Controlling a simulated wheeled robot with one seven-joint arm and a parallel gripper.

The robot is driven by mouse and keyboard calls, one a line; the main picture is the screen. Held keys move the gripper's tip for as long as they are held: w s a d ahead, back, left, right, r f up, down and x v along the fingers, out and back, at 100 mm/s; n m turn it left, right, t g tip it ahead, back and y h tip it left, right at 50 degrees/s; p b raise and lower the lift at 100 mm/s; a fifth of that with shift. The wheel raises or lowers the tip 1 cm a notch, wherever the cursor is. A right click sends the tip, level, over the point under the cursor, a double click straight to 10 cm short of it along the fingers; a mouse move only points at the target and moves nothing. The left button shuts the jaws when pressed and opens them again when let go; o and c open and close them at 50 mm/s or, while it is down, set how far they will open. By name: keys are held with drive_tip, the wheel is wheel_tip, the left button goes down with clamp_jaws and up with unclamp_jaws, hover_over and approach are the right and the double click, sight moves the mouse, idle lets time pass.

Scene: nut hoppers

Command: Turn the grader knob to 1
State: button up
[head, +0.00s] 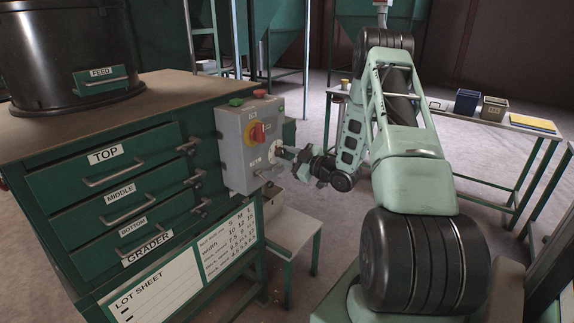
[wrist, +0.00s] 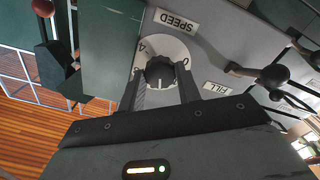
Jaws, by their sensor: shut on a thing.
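The dark grader knob (wrist: 160,71) sits on a white round dial plate (wrist: 172,48) marked with a 4 and a 0, under a SPEED label (wrist: 176,20) in the wrist view. My gripper (wrist: 160,80) has one finger on each side of the knob and is shut on it. The knob's setting is hard to read. In the head view my gripper (head: 288,156) reaches the front of the grey control box (head: 236,165). There the fingers and arm hide most of the knob.
A red switch on a yellow plate (head: 257,132) is above the gripper. A ball-ended lever (wrist: 275,75) and a FILL label (wrist: 218,88) are beside the dial. The green drawer cabinet (head: 60,245) stands left. A low white stool (head: 288,228) is below.

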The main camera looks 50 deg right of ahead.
drive_tip(key=n+b, duration=0.3)
drive_tip(key=b, duration=0.2)
drive_tip(key=n+b, duration=0.2)
drive_tip(key=b, duration=0.1)
drive_tip(key=shift+f+n, duration=0.3)
drive_tip(key=shift+f, duration=0.05)
drive_tip(key=n+b, duration=0.1)
drive_tip(key=b, duration=0.2)
drive_tip(key=shift+r+n+b, duration=0.1)
drive_tip(key=shift+n+b, duration=0.2)
drive_tip(key=shift+n, duration=0.1)
drive_tip(key=shift+r+n+b, duration=0.15)
drive_tip(key=shift+n+b, duration=0.35)
drive_tip(key=shift+b, duration=0.25)
drive_tip(key=o, duration=1)
drive_tip(key=shift+r, duration=0.1)
drive_tip(key=shift+c, duration=0.2)
drive_tip(key=s+d+b, duration=0.1)
drive_tip(key=s+b, duration=0.1)
drive_tip(key=s, duration=1.5)
drive_tip(key=shift+s+d, duration=0.15)
drive_tip(key=shift+s, duration=0.1)
